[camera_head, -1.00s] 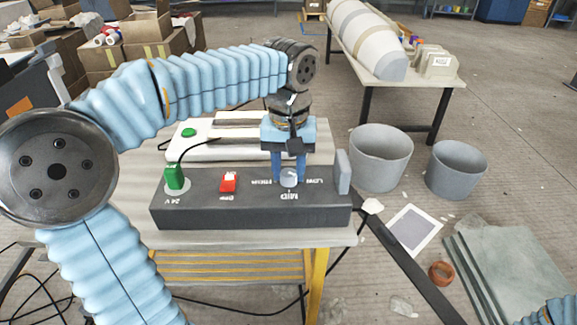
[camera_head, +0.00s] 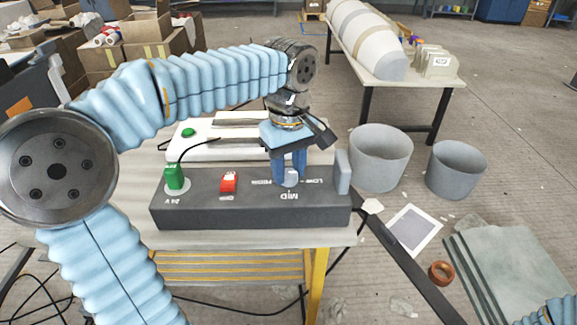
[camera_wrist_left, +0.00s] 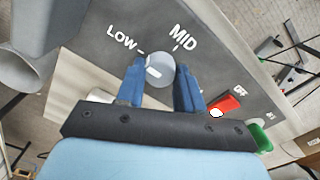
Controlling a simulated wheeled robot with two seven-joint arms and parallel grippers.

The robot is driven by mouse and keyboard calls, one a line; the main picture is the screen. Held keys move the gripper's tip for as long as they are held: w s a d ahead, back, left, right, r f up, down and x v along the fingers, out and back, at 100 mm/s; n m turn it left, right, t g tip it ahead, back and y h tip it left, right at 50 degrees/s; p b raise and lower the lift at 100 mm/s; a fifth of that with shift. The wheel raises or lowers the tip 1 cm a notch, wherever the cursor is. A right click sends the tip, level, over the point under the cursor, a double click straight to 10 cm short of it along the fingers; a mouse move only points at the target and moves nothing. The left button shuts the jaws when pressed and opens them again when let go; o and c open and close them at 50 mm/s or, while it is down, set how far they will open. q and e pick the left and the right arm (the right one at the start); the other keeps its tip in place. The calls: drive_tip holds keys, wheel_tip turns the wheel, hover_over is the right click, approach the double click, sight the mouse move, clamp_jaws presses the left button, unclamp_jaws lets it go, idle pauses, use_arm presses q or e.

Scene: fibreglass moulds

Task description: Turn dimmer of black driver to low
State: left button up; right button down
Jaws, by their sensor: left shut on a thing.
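The black driver (camera_head: 240,208) is a long dark box on the table, with a grey round dimmer knob (camera_head: 291,178) near its right end. Upside-down labels show MID in front of the knob and LOW to its right. My left gripper (camera_head: 289,168) points down from above, its blue fingers shut on the knob. In the left wrist view the knob (camera_wrist_left: 160,74) sits between the two fingers (camera_wrist_left: 160,88). Its white mark is turned to the LOW side, though a finger partly hides the knob. My right gripper is out of view; only a blue arm part shows at bottom right.
A red OFF switch (camera_head: 229,183) and a green 24 V plug (camera_head: 174,179) stand left on the driver. A grey upright block (camera_head: 343,172) is at its right end. A white unit (camera_head: 186,145) lies behind. Two grey buckets (camera_head: 380,160) (camera_head: 457,170) stand right of the table.

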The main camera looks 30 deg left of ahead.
sight(289, 172)
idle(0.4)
use_arm(q)
drive_tip(key=o, duration=1)
drive_tip(key=shift+o, duration=0.2)
wheel_tip(289, 172, up, 14)
drive_tip(key=shift+f, duration=0.1)
